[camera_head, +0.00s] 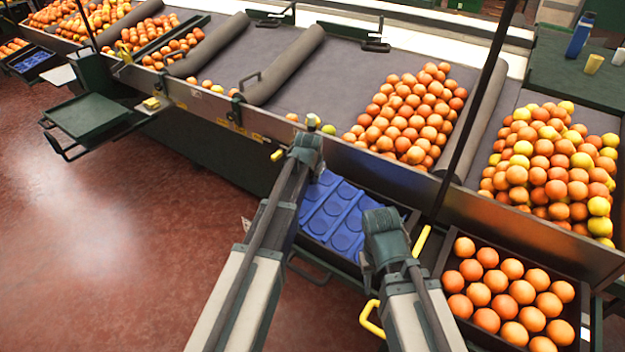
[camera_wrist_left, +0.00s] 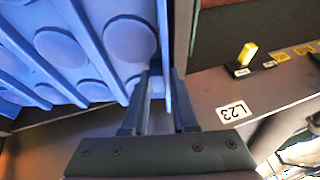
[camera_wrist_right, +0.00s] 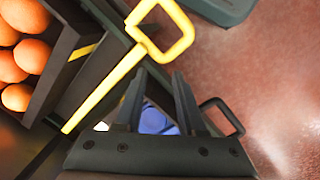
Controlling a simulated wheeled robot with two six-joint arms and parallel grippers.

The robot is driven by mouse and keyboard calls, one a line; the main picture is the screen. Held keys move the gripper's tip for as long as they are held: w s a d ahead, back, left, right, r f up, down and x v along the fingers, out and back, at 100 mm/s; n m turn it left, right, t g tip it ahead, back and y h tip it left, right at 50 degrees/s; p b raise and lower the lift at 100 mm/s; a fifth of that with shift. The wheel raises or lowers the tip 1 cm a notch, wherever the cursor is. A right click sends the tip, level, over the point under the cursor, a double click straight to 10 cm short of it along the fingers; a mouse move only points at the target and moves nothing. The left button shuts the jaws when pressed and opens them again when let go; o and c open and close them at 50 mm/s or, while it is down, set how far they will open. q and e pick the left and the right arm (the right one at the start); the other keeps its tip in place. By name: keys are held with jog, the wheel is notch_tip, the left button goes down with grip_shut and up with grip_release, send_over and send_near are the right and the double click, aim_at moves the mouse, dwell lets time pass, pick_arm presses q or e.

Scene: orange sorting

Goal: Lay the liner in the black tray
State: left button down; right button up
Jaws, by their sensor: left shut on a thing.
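The blue liner (camera_head: 335,215) with round hollows shows in the head view below the conveyor's front edge, between my two arms. It lies over or in a dark tray whose handle (camera_head: 309,272) shows at the near side; I cannot tell how far it rests inside. My left gripper (camera_head: 312,128) is shut on the liner's edge; in the left wrist view the liner (camera_wrist_left: 65,50) fills the upper left, its rim between the fingers (camera_wrist_left: 162,72). My right gripper (camera_wrist_right: 161,72) is open, with blue (camera_wrist_right: 155,120) visible beyond its fingers. Its fingertips are hidden in the head view.
A dark crate full of oranges (camera_head: 515,295) stands at the right. A yellow handle (camera_wrist_right: 165,25) is close to my right gripper. The conveyor (camera_head: 340,75) behind carries piles of oranges. A green side shelf (camera_head: 88,117) stands left; the red floor is clear.

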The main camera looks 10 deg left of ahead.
pick_arm(q)
jog(key=shift+f+b, duration=0.25)
jog(key=shift+b, duration=0.05)
pick_arm(e)
jog(key=shift+f, duration=0.3)
pick_arm(q)
jog(key=c, duration=0.7)
grip_release()
jog(key=shift+r, duration=0.1)
pick_arm(e)
jog(key=shift+r, duration=0.1)
